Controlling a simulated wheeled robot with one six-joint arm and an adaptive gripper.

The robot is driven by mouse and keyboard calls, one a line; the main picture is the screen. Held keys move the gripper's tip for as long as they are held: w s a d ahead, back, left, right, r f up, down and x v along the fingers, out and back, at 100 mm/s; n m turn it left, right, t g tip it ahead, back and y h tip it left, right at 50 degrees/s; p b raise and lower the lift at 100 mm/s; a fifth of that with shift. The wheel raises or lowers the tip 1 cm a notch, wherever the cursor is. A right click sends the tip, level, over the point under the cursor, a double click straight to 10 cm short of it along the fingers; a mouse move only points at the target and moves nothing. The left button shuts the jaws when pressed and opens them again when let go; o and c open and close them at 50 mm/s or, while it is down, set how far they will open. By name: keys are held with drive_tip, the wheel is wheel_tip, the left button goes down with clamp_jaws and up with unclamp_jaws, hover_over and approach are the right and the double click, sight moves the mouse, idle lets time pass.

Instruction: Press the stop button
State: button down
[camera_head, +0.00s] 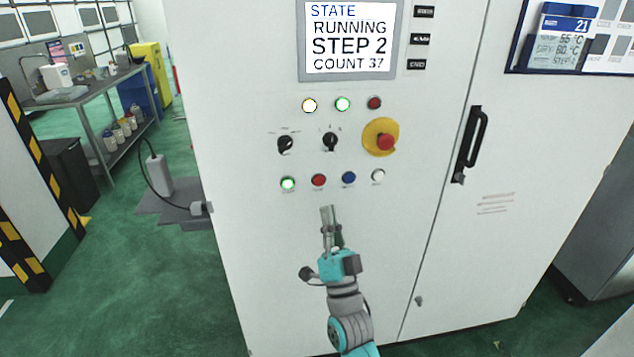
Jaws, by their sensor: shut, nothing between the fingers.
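The grey cabinet (240,235) carries a control panel. Its lowest row has a lit green button (288,183), a red button (318,180), a blue button (348,177) and a white button (377,175). The labels under them are too small to read. A red mushroom-head button (386,142) on a yellow round plate sits higher up at the right. My gripper (327,208) is shut and empty, with its fingertips pointing up just below the red button in the picture. Its gap to the panel cannot be told.
Above are two black rotary switches (330,141), white, green and dark red lamps (374,103), and a screen (349,38) reading STATE RUNNING, STEP 2, COUNT 37. A black door handle (472,143) sticks out at the right. A bench (105,85) stands far left.

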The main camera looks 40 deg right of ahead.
drive_tip(key=shift+w+d, duration=0.85)
drive_tip(key=shift+w, duration=0.35)
drive_tip(key=shift+w+d, duration=0.8)
drive_tip(key=shift+w, duration=0.35)
drive_tip(key=shift+w+d, duration=0.85)
drive_tip(key=shift+w, duration=0.35)
drive_tip(key=shift+w+d, duration=0.2)
drive_tip(key=shift+w, duration=0.15)
drive_tip(key=shift+w+d, duration=0.25)
drive_tip(key=shift+w, duration=0.1)
drive_tip(key=shift+s+a, duration=0.1)
drive_tip(key=shift+s, duration=0.05)
drive_tip(key=shift+s+a, duration=0.35)
drive_tip(key=shift+s, duration=0.2)
drive_tip(key=shift+s+a, duration=0.75)
drive_tip(key=shift+s, duration=0.3)
drive_tip(key=shift+s+a, duration=0.7)
drive_tip(key=shift+s, duration=0.3)
